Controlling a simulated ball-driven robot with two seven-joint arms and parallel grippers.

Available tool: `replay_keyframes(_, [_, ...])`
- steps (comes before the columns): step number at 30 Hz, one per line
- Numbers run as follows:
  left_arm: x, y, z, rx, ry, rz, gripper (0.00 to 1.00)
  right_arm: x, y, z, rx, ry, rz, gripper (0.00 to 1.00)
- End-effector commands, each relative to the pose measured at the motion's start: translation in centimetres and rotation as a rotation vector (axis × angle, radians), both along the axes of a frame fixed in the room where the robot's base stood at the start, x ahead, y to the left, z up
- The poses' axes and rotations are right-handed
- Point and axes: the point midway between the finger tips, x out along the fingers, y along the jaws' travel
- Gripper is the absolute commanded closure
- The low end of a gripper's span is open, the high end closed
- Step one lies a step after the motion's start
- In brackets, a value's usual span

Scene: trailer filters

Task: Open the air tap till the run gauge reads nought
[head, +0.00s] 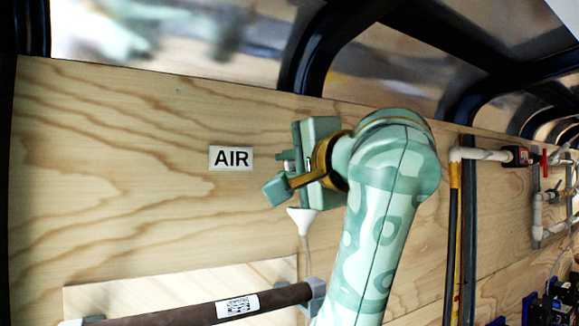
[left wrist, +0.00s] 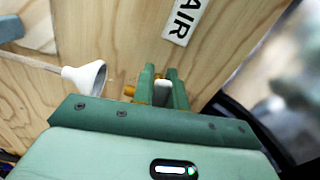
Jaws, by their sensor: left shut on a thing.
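The sign reading AIR (head: 231,158) is on the plywood wall, and it also shows in the left wrist view (left wrist: 182,20). My left gripper (head: 284,176) is at the wall just right of the sign. In the left wrist view its two green fingers (left wrist: 164,86) are shut on a pale, rounded piece (left wrist: 163,93), which appears to be the air tap's handle. A bit of brass (left wrist: 130,91) shows beside the fingers. The fingers and hand hide most of the tap, so its turn cannot be told. I cannot make out a run gauge. My right gripper is not in view.
A white funnel-shaped cup (head: 303,218) on a thin tube is just below my left gripper. A dark bar with a label (head: 215,309) crosses below. White pipes (head: 485,154) with a red-handled valve (head: 544,162) are at the right. The wall left of the sign is bare.

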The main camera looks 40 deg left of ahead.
Motion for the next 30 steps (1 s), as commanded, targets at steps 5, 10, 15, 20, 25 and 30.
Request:
replay_keyframes(5, [0.1, 0.0, -0.6, -0.042, -0.102, 0.001, 1.0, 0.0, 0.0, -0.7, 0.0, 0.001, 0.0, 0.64])
replay_keyframes(10, [0.1, 0.0, -0.5, -0.044, -0.103, 0.001, 1.0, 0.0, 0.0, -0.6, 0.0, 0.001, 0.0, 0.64])
replay_keyframes(15, [0.1, 0.0, -0.5, -0.043, -0.102, 0.0, 0.64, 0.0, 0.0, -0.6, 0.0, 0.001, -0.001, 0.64])
replay_keyframes(20, [0.1, 0.0, -0.5, -0.043, -0.102, 0.0, 0.64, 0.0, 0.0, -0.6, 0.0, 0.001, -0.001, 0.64])
replay_keyframes(25, [0.0, -0.4, -0.5, -0.044, -0.103, -0.001, 0.64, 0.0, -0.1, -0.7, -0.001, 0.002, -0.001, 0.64])
replay_keyframes(30, [-1.0, -3.0, -0.6, -0.044, -0.103, -0.006, 0.64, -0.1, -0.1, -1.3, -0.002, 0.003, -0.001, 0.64])
